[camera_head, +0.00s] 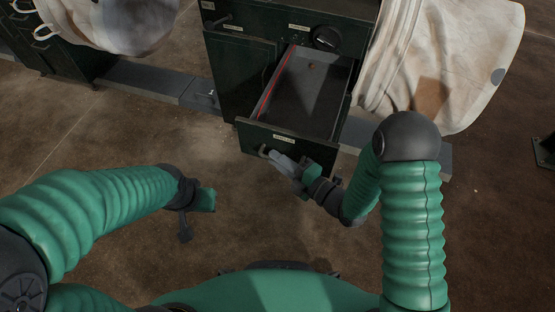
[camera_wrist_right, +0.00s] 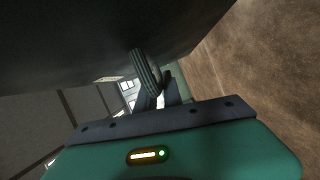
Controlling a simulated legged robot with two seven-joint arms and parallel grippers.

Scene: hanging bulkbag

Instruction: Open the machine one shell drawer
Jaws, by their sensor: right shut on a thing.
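The dark green machine (camera_head: 240,75) stands at the top centre of the head view. Its shell drawer (camera_head: 310,95) is pulled far out toward me, with its grey inside and a small brown item on its floor in sight. The drawer front carries a pale label. My right gripper (camera_head: 272,157) is at the drawer front and is shut on the drawer handle (camera_head: 263,151). In the right wrist view the ribbed handle (camera_wrist_right: 146,72) lies at the fingers, under the dark drawer. My left gripper (camera_head: 190,225) hangs over the floor at the left, apart from the machine; its jaw opening is unclear.
A large pale bag (camera_head: 450,60) hangs to the right of the machine, and another bag (camera_head: 115,20) hangs at the upper left. A low grey beam (camera_head: 150,80) runs along the floor. The brown floor (camera_head: 90,140) before the machine is clear.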

